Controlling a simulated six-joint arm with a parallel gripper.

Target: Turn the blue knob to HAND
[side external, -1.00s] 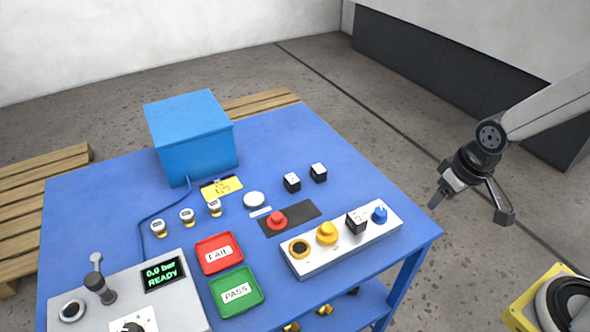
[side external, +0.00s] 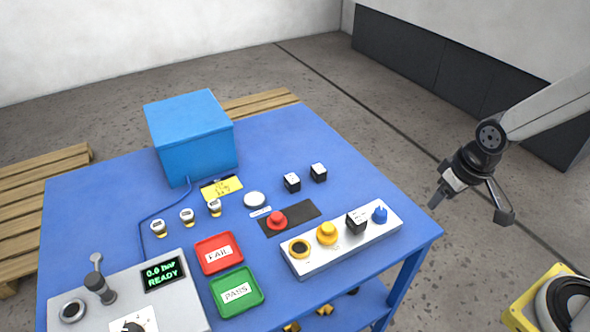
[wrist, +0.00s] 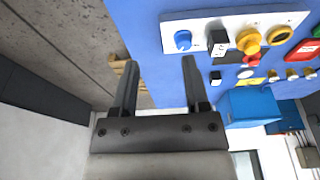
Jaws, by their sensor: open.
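The blue knob (side external: 379,214) sits at the right end of a white panel (side external: 300,268) near the table's right edge. It also shows in the wrist view (wrist: 183,40), above and beyond the fingertips. Its label is too small to read. My gripper (side external: 466,204) hangs in the air to the right of the table, apart from the knob. In the wrist view my gripper (wrist: 160,62) has its two fingers wide apart with nothing between them.
Beside the knob on the panel are a black cube with a white top (side external: 356,222), a yellow knob (side external: 327,233) and a yellow-ringed black button (side external: 299,248). A red button (side external: 277,220) and two black cubes (side external: 292,182) stand behind. The air between gripper and panel looks clear.

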